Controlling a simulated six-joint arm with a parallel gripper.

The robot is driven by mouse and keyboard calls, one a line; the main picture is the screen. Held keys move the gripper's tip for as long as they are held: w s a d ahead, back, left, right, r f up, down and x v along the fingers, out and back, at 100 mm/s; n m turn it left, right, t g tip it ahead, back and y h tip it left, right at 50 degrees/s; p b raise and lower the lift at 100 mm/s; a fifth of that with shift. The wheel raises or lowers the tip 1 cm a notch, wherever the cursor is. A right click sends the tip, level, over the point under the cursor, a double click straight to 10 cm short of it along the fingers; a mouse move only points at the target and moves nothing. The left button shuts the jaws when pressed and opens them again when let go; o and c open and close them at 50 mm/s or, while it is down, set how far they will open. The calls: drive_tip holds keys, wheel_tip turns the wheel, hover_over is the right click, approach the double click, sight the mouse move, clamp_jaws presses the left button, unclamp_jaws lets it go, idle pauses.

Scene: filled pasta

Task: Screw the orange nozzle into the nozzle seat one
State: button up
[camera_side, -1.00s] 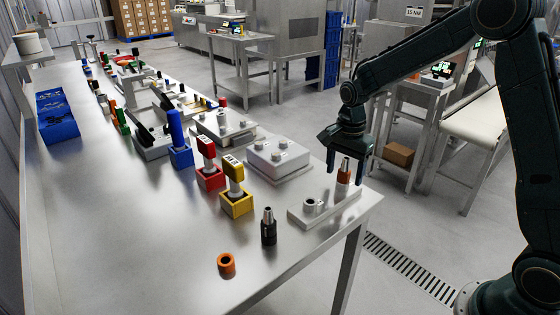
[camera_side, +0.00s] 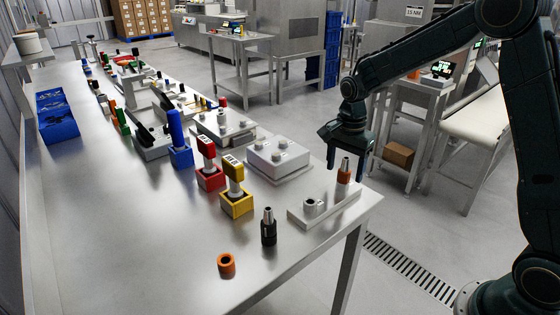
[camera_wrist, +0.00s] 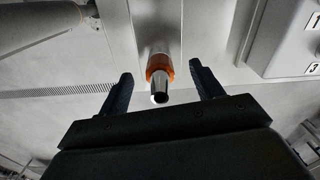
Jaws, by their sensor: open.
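The orange nozzle (camera_side: 344,172), orange with a silver tip, stands upright at the right end of a light grey plate (camera_side: 297,222) near the table's right edge. A round, hollow grey seat (camera_side: 312,205) stands empty on the plate's left part. My gripper (camera_side: 348,163) is open and points down over the orange nozzle, with a finger on each side of its tip. In the wrist view the nozzle (camera_wrist: 158,65) shows between the two spread fingers (camera_wrist: 163,82), with a gap on both sides. I cannot tell whether the nozzle's base sits in a seat.
A grey box (camera_side: 278,158) with round knobs and a yellow holder (camera_side: 236,203) stand behind. The front left table is clear.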

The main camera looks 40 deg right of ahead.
drive_tip(key=shift+r, duration=3)
drive_tip(key=shift+r, duration=0.15)
wheel_tip(320, 180, up, 14)
drive_tip(key=shift+f, duration=0.25)
drive_tip(key=s+a+r+n+t, duration=0.1)
drive_tip(key=s+a+n+t, duration=0.1)
drive_tip(key=s+n, duration=0.35)
drive_tip(key=s+a+r+n+t, duration=0.1)
drive_tip(key=s+a+n, duration=0.15)
drive_tip(key=s, duration=0.55)
drive_tip(key=s+a+f+n+t, duration=0.1)
drive_tip(key=s+f+n, duration=0.2)
drive_tip(key=s, duration=0.3)
drive_tip(key=s+a+f+n+t, duration=0.1)
drive_tip(key=s+f+n, duration=0.2)
drive_tip(key=s+n, duration=0.2)
drive_tip(key=shift+s+f+t, duration=0.3)
drive_tip(key=shift+s+f, duration=0.05)
drive_tip(key=shift+s, duration=0.2)
